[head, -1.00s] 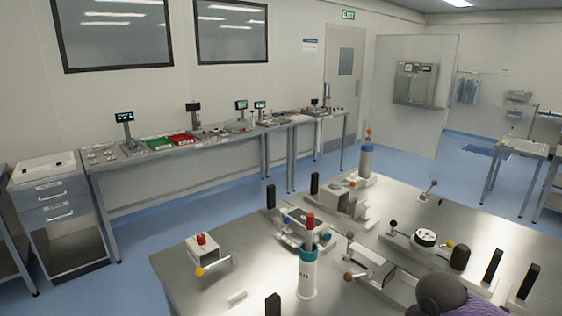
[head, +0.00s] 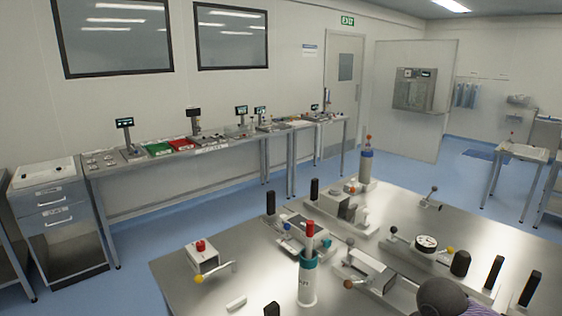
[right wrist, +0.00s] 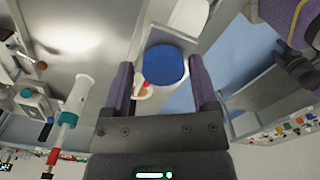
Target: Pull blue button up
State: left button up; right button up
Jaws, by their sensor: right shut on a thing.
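In the right wrist view the blue button (right wrist: 165,64) is a round blue disc on a white part. My right gripper (right wrist: 162,76) has its two purple fingers on either side of it and is shut on it; the exact contact is hard to see. In the head view only a grey and purple part of my right arm shows at the bottom right edge, and the gripper is out of sight there. I cannot pick out this button for sure in the head view.
A steel table (head: 205,288) carries a white cylinder with a red top (head: 308,275), a box with a red button (head: 204,256), a dial gauge device (head: 426,243) and several black upright handles. A long bench (head: 200,145) stands along the wall.

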jog(key=shift+r+p, duration=0.85)
jog(key=shift+r, duration=0.2)
jog(key=shift+c, duration=0.2)
jog(key=o, duration=1.1)
jog(key=shift+o, duration=0.2)
notch_tip(320, 180, up, 6)
jog(key=p, duration=0.5)
jog(key=shift+p, duration=0.4)
jog(key=shift+s+f, duration=0.1)
